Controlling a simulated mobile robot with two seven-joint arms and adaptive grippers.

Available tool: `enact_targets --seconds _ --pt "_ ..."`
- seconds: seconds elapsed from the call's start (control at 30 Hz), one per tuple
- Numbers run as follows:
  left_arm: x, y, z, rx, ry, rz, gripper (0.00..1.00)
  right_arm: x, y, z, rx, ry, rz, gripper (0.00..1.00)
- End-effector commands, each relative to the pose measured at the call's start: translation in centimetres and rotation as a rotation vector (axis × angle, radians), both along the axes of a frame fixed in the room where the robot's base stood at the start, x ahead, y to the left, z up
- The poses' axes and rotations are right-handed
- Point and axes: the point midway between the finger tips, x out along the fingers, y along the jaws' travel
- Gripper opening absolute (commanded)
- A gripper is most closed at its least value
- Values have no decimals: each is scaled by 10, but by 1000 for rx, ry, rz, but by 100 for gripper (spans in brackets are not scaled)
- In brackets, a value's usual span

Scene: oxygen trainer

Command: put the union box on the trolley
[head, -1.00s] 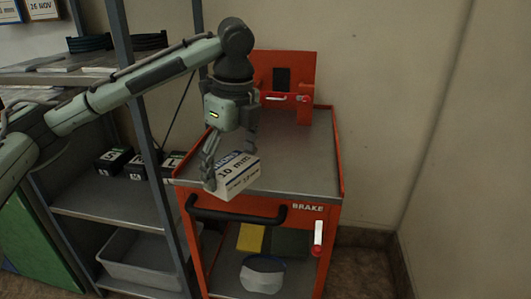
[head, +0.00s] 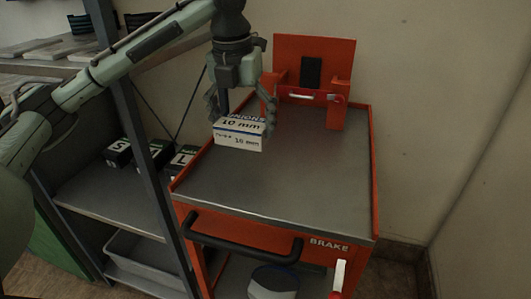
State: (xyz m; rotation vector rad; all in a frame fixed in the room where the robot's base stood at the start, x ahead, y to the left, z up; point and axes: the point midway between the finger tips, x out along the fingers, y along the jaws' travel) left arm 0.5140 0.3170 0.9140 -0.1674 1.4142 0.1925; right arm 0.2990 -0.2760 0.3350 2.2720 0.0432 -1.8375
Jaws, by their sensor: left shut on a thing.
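The union box (head: 238,138) is a small white carton with blue print reading "UNIONS 10 mm". My left gripper (head: 240,112) is shut on it from above, with a finger at each side. The box is over the left part of the grey top of the orange trolley (head: 290,188). I cannot tell whether its underside touches the top. My right gripper is not in view.
The trolley top is clear to the right and front of the box. An upright orange panel with a red-handled bar (head: 315,97) stands at the back. A shelf rack (head: 130,205) with several black boxes (head: 153,154) stands close on the left. A black handle (head: 245,243) crosses the trolley's front.

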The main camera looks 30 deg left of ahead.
Motion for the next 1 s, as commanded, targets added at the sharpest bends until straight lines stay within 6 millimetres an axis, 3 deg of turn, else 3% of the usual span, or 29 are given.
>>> enact_targets --seconds 0.1,0.23,0.53,0.7,0.93,0.97,1.0 --pt "-1 1 -23 1 2 1 46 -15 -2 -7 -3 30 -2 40" --pt "0 0 -35 0 0 1 46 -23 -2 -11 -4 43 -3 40" --pt "-1 0 -69 0 2 1 46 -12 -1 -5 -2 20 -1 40" --pt "0 0 -74 0 -2 1 46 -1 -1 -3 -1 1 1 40" --pt "0 0 -77 0 0 1 46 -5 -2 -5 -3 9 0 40" --pt "0 0 -77 0 0 1 89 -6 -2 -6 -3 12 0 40" --pt "0 0 -77 0 0 1 94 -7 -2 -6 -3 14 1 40"
